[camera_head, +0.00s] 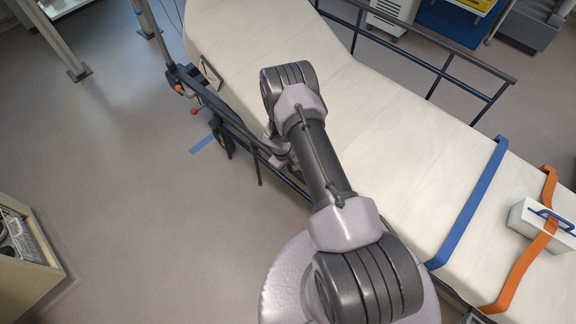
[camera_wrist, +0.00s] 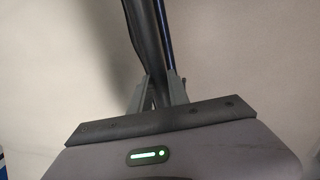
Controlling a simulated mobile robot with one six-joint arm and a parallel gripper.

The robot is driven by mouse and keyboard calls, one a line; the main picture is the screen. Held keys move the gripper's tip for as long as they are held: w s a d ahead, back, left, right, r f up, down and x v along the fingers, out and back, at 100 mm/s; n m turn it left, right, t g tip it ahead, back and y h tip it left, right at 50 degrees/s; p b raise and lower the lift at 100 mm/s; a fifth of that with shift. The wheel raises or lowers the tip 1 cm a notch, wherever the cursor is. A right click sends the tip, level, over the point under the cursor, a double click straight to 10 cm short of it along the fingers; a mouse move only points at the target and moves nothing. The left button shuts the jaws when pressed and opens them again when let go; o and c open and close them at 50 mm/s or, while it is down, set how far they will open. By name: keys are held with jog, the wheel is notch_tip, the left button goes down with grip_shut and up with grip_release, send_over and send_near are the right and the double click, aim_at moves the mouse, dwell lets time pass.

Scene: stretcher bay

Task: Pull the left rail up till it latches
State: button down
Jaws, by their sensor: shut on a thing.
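The left rail (camera_head: 236,124) is a dark bar along the stretcher's near long side, on the left in the head view. Its middle is partly hidden by my arm, and I cannot tell whether it is latched. In the wrist view the rail's dark bar (camera_wrist: 146,38) runs up from between my fingers. My gripper (camera_wrist: 160,88) is shut on this bar, with a finger on each side. In the head view my gripper is mostly hidden behind my arm, beside the mattress edge. The stretcher (camera_head: 395,135) has a pale mattress.
The far rail (camera_head: 440,72) stands raised on the opposite side. A cabinet (camera_head: 22,268) stands at lower left.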

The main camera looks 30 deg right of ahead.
notch_tip(320, 180, up, 30)
jog(key=p, duration=1.5)
jog(key=shift+w+f, duration=0.1)
jog(key=c, duration=1.3)
grip_release()
jog(key=shift+o, duration=0.2)
jog(key=s+a+r+p, duration=0.1)
jog(key=a+r+p, duration=0.1)
jog(key=r, duration=1.5)
jog(key=shift+s+a, duration=0.15)
jog(key=shift+a, duration=0.45)
